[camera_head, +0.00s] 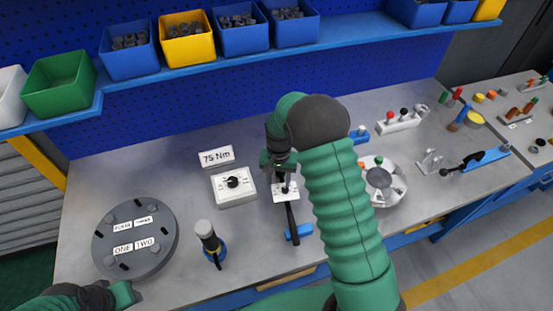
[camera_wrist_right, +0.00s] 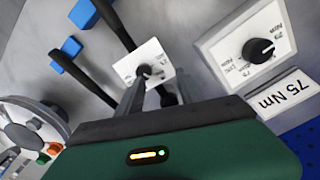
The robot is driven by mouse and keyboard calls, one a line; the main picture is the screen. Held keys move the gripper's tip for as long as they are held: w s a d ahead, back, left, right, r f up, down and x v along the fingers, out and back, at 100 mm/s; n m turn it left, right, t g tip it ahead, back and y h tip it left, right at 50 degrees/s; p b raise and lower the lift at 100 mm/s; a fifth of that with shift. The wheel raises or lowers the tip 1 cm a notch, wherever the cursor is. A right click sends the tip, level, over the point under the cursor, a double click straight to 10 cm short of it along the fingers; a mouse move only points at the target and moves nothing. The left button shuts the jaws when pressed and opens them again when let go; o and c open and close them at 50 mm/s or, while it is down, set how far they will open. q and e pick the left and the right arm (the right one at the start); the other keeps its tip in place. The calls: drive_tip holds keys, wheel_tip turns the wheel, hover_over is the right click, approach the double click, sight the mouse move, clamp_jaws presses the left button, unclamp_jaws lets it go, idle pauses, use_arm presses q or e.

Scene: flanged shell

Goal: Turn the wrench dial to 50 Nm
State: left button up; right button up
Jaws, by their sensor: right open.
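A white plate (camera_head: 290,191) with a small black dial knob (camera_wrist_right: 145,71) sits at the head of the black wrench (camera_head: 292,222), whose handle lies over a blue rest (camera_head: 299,232). My right gripper (camera_head: 284,178) is above this plate, pointing down. In the right wrist view its two dark fingers (camera_wrist_right: 160,84) are apart, with the knob near the left fingertip; I cannot tell whether they touch it. The knob's setting is too small to read. My left gripper (camera_head: 112,296) is at the lower left, partly cut off, its jaws unclear.
A white box (camera_head: 234,187) with a larger black knob stands left of the plate, by a "75 Nm" sign (camera_head: 216,156). A grey flanged disc (camera_head: 136,240), a black-and-white upright tool (camera_head: 209,240) and a round white fixture (camera_head: 380,180) are nearby. Bins line the shelf behind.

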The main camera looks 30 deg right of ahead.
wheel_tip(320, 180, up, 17)
drive_tip(key=w, duration=0.1)
drive_tip(key=shift+f+t+b, duration=0.2)
drive_tip(key=shift+t+b, duration=0.2)
drive_tip(key=shift+b, duration=0.05)
drive_tip(key=shift+d, duration=0.25)
